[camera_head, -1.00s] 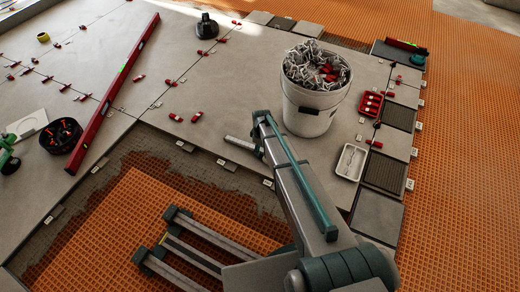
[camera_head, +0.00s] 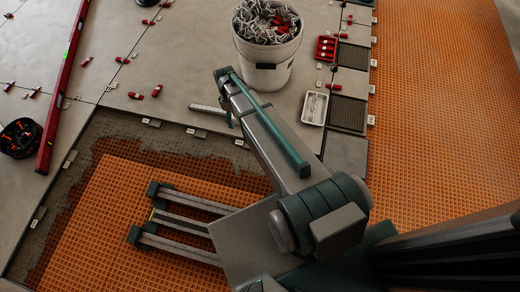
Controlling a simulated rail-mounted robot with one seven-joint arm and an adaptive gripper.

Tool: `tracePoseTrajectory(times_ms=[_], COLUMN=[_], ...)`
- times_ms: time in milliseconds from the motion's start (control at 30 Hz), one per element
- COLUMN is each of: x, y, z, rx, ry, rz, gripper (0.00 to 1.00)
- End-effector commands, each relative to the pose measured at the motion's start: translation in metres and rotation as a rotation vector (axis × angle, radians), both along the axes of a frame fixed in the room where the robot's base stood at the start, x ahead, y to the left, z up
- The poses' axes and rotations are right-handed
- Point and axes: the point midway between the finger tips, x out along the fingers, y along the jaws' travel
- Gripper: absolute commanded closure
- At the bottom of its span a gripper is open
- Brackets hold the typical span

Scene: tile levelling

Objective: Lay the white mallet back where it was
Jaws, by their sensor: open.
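I cannot make out the white mallet in the body camera view. A pale, narrow bar (camera_head: 208,108) lies on the grey tiles just left of the far end of my arm. I cannot tell what it is, or whether it touches anything of mine. My arm reaches from the lower right up to the tile edge, and its far end is near the white bucket.
A white bucket (camera_head: 265,77) full of clips stands behind my arm. Right of it are a red tray (camera_head: 326,48) and a white tray (camera_head: 314,109). A long red level (camera_head: 62,95) and a dark round tub (camera_head: 20,138) lie at left. Orange matting (camera_head: 110,215) is in front.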

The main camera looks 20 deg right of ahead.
Motion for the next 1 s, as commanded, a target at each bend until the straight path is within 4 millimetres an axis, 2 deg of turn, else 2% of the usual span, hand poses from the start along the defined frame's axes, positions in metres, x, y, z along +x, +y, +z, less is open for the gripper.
tracePoseTrajectory(times_ms=[33,67,100,200,300,400,500,567,1000], x=[-0.054,-0.08,-0.113,-0.188,-0.247,-0.285,-0.304,-0.308,-0.307], y=[0.0,0.0,0.0,-0.001,-0.001,-0.002,-0.002,-0.002,-0.002], z=[0.007,0.01,0.016,0.036,0.058,0.077,0.087,0.09,0.09], rx=[-0.024,-0.044,-0.075,-0.167,-0.265,-0.347,-0.398,-0.412,-0.414], ry=[0.09,0.146,0.219,0.39,0.53,0.627,0.68,0.692,0.694], rz=[-0.067,-0.112,-0.17,-0.303,-0.408,-0.48,-0.518,-0.528,-0.53], gripper=[0.51,0.51,0.51,0.51,0.51,0.51,0.51,0.51,0.51])
